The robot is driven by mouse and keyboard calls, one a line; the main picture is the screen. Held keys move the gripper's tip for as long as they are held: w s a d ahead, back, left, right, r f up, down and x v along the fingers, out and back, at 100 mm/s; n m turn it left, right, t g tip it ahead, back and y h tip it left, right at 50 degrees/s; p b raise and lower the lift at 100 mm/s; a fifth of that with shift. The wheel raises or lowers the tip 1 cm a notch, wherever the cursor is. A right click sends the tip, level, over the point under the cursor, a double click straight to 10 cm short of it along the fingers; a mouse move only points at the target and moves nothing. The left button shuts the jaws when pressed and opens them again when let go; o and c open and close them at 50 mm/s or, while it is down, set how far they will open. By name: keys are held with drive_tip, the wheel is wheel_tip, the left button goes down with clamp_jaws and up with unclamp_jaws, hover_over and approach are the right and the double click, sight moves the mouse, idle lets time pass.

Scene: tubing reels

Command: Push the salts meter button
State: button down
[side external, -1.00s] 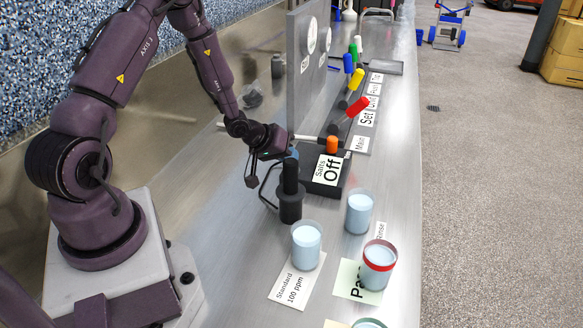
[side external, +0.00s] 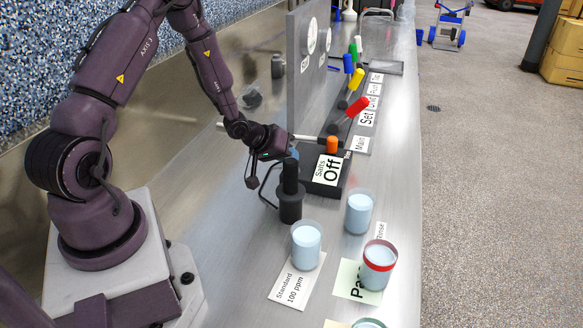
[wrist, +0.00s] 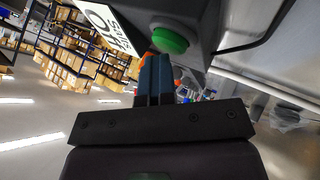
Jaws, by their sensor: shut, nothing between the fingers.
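The salts meter (side external: 325,178) is a dark box on the metal bench, and its white label (side external: 328,169) reads "Salts Off". A round green button (wrist: 170,40) on the meter's grey face shows in the wrist view; in the side view it is hidden. My gripper (side external: 290,154) is at the meter's left side, partly hidden behind a black probe. In the wrist view my gripper (wrist: 155,58) has its blue fingers shut together and empty. The fingertips appear just below the green button, and I cannot tell whether they touch it.
A black probe in a holder (side external: 290,195) stands close in front of my gripper, with a cable beside it. Cups of pale liquid (side external: 306,246) stand nearer the camera. An orange knob (side external: 332,145) and coloured-handled valves (side external: 350,108) are behind the meter.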

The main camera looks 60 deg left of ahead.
drive_tip(key=shift+s+d+r, duration=0.1)
drive_tip(key=shift+s+r, duration=0.05)
drive_tip(key=shift+r, duration=1.25)
drive_tip(key=shift+s+r, duration=0.1)
drive_tip(key=shift+r, duration=1.3)
drive_tip(key=shift+s+f+m+g, duration=0.15)
drive_tip(key=shift+f+m+g, duration=0.05)
drive_tip(key=shift+m+g, duration=0.1)
drive_tip(key=s+r+m+g+y, duration=0.25)
drive_tip(key=s+r+g, duration=0.3)
drive_tip(key=s, duration=0.45)
drive_tip(key=s+d+r+m+t+h, duration=0.1)
drive_tip(key=s+d+r+m, duration=0.1)
drive_tip(key=s+d+r, duration=0.3)
drive_tip(key=s+d+r+m+t+h, duration=0.1)
drive_tip(key=s+d+r+m, duration=0.2)
drive_tip(key=d+r, duration=0.9)
drive_tip(key=shift+s+d+r, duration=0.35)
drive_tip(key=shift+s+r, duration=0.4)
drive_tip(key=shift+s, duration=0.3)
